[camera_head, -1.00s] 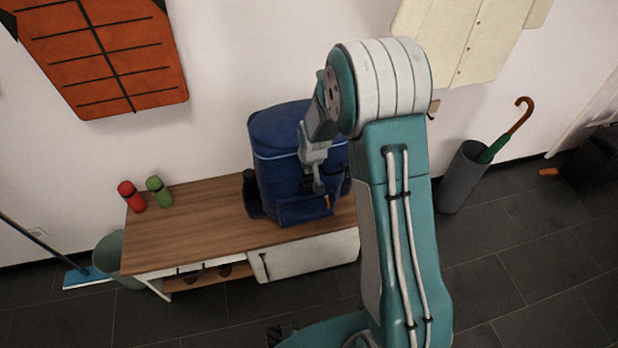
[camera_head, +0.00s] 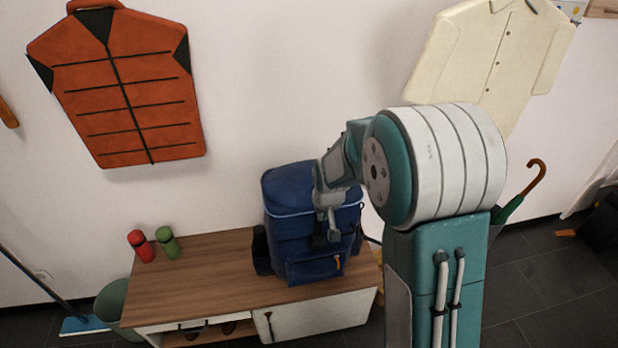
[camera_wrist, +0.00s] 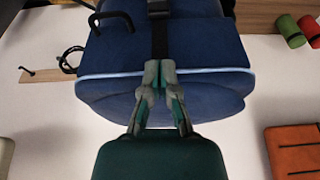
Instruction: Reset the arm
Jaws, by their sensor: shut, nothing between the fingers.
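My gripper (camera_head: 333,238) is shut and empty in the head view, in front of the blue backpack (camera_head: 290,225) as seen from there. My arm reaches in from the lower right and bends over at its large round joint. In the wrist view the closed fingertips (camera_wrist: 159,68) appear over the backpack (camera_wrist: 110,55), near its pale piping and a black strap. I cannot tell whether they touch it. The backpack stands upright on the wooden bench.
An orange jacket (camera_head: 125,90) and a cream shirt (camera_head: 490,50) hang on the wall. A green umbrella (camera_head: 509,208) stands behind my arm.

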